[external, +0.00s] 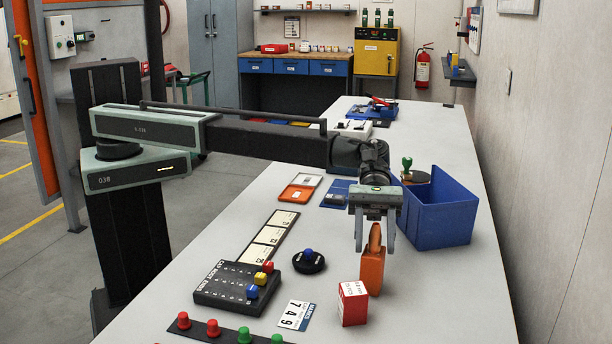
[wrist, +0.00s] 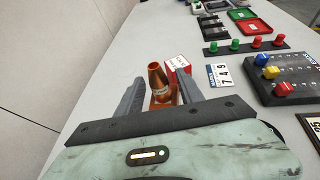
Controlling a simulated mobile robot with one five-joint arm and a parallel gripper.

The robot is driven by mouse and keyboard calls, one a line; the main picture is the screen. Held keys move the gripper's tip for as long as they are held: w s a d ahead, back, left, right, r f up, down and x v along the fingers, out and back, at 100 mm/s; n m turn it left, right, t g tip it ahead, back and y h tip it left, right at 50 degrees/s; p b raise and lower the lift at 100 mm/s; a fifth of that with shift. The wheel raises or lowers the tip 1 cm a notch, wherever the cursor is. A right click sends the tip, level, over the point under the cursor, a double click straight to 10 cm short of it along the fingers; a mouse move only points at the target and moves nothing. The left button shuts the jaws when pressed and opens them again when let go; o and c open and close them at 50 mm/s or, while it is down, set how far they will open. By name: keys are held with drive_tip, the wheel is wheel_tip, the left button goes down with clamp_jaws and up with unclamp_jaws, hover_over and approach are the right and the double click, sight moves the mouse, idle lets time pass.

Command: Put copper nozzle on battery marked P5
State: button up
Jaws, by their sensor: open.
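The copper nozzle (external: 375,238) is a tapered metallic orange piece, upright at the top of an orange block (external: 372,273) on the bench. It appears to rest on the block, though the contact is partly hidden. The wrist view shows the nozzle (wrist: 156,78) between my fingers, with some orange of the block below it. I cannot read a P5 mark on the block, so I cannot confirm it is the battery. My gripper (external: 374,250) is open, one finger on each side of the nozzle, with gaps visible in the wrist view (wrist: 161,80).
A red-and-white box (external: 353,303) stands close beside the orange block. A blue open bin (external: 447,212) is behind to the right, with a green-handled stamp (external: 407,170) near it. A number card (external: 295,315), black knob (external: 309,261) and peg board (external: 232,292) lie left. Bench at right front is clear.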

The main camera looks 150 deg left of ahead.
drive_tip(key=p+v, duration=0.4)
drive_tip(key=v, duration=0.8)
drive_tip(key=shift+r, duration=0.15)
